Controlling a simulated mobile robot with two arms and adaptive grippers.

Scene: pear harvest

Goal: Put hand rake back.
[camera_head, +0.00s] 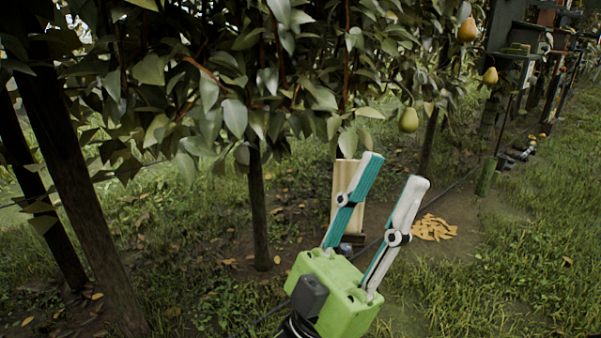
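My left gripper (394,173) is in the lower middle of the head view, pointing up and away. It has a green body and two long teal and white fingers. The fingers stand apart with nothing visible between them, so it is open and empty. No hand rake can be made out in this view. My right gripper is not in view.
A pale wooden board (343,186) stands upright behind the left gripper, partly hidden by a finger. A heap of orange-brown pieces (433,228) lies to its right. Pears (408,120) hang from leafy branches above. A tree trunk (258,210) stands left; open grass (530,250) lies right.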

